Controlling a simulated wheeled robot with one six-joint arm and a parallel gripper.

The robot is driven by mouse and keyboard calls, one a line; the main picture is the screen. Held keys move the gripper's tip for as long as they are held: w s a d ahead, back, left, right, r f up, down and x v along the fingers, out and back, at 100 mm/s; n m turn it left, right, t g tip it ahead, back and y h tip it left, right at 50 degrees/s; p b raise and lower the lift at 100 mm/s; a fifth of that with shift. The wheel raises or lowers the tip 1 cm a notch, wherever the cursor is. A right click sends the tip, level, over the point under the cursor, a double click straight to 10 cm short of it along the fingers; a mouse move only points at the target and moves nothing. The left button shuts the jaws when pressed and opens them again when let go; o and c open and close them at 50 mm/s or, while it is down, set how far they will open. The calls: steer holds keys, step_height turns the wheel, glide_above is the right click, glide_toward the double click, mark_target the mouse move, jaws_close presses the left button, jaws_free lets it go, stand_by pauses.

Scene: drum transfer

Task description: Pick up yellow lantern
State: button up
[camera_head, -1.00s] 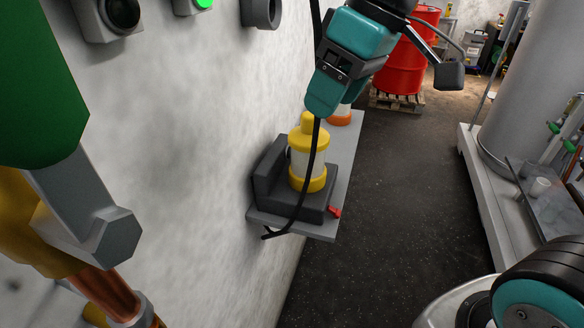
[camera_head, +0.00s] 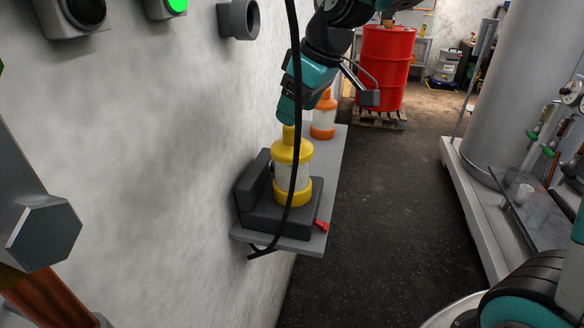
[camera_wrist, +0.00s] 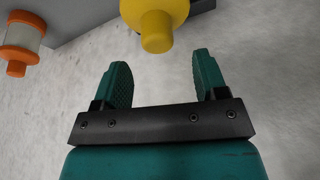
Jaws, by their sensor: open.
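The yellow lantern (camera_head: 292,170), with a pale middle and yellow top and base, stands upright in a dark grey holder (camera_head: 268,211) on a grey wall shelf (camera_head: 332,160). My gripper (camera_head: 287,112) is just above and behind the lantern's top in the head view, with its fingers partly overlapping in that view. In the wrist view my gripper (camera_wrist: 163,75) is open and empty. The yellow lantern's cap and top knob (camera_wrist: 156,22) lie just beyond the fingertips, roughly centred between them. The lantern's body is hidden there.
An orange lantern (camera_head: 324,116) stands farther back on the shelf; it also shows in the wrist view (camera_wrist: 20,38). A black cable (camera_head: 295,75) hangs in front of the yellow lantern in the head view. A red drum (camera_head: 385,68) stands on a pallet behind. The floor right of the shelf is clear.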

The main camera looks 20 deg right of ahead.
mark_target(282, 150)
steer(key=shift+p+x, duration=0.5)
steer(key=shift+x, duration=2.2)
steer(key=shift+s+d, duration=0.15)
steer(key=shift+d, duration=0.05)
jaws_close()
